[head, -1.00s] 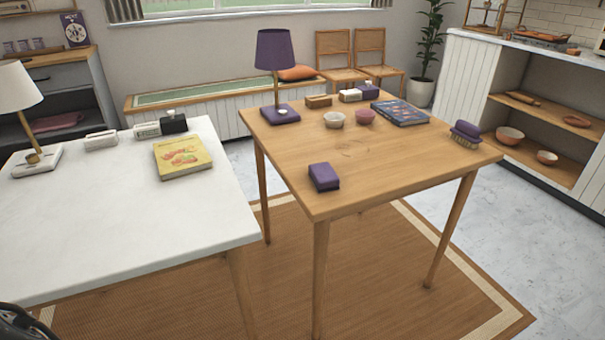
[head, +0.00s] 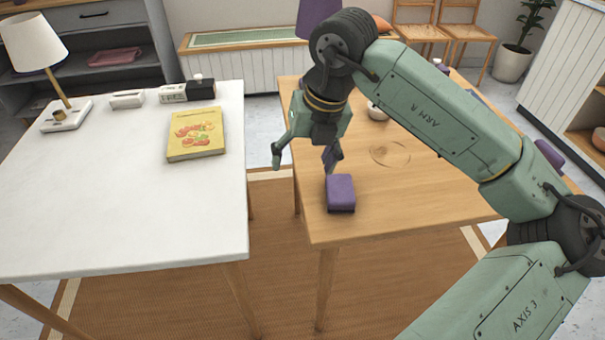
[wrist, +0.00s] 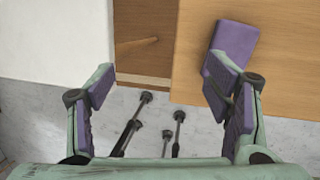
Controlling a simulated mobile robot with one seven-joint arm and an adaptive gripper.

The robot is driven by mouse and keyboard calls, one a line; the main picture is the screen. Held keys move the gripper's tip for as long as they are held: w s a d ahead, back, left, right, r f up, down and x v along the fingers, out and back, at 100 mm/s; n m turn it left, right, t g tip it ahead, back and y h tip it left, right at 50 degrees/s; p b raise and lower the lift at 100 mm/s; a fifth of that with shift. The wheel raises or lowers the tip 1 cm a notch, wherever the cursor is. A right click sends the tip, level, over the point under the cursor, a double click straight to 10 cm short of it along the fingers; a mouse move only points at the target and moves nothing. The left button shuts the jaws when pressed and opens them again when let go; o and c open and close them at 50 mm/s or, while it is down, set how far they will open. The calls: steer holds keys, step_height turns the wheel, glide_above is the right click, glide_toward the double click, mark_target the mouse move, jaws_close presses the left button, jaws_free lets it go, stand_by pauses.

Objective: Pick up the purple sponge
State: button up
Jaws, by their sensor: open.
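The purple sponge (head: 341,193) lies on the wooden table (head: 400,217) near its front left corner, with a dark underside. My gripper (head: 303,160) is open and empty, pointing down over the table's left edge, behind and to the left of the sponge in the head view. In the wrist view the sponge (wrist: 234,42) lies at upper right, beyond the right finger, which covers part of its lower edge. It is not between the fingers (wrist: 161,88). I cannot tell whether the right finger touches it.
A white table (head: 120,185) stands to the left across a gap, holding a yellow book (head: 196,134), a white-shaded lamp (head: 35,45) and small boxes. A bowl (head: 376,112) stands behind my gripper. My arm hides much of the wooden table's right side.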

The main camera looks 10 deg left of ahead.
steer(key=w+d+m+h, duration=0.2)
steer(key=d, duration=0.5)
steer(key=p, duration=0.1)
glide_above(340, 188)
steer(key=shift+h, duration=0.3)
steer(key=f, duration=0.4)
steer(key=shift+s+d+f, duration=0.25)
steer(key=shift+s+f, duration=0.05)
steer(key=shift+f, duration=0.05)
steer(key=f, duration=0.1)
steer(key=f+p, duration=0.1)
steer(key=f, duration=0.1)
steer(key=f+p, duration=0.1)
steer(key=f, duration=0.1)
steer(key=shift+w+a+f, duration=0.2)
steer(key=shift+w+f, duration=0.05)
steer(key=shift+w, duration=0.1)
steer(key=shift+f+t, duration=0.3)
steer(key=shift+f+b, duration=0.25)
steer(key=shift+b, duration=0.5)
steer(key=c, duration=1)
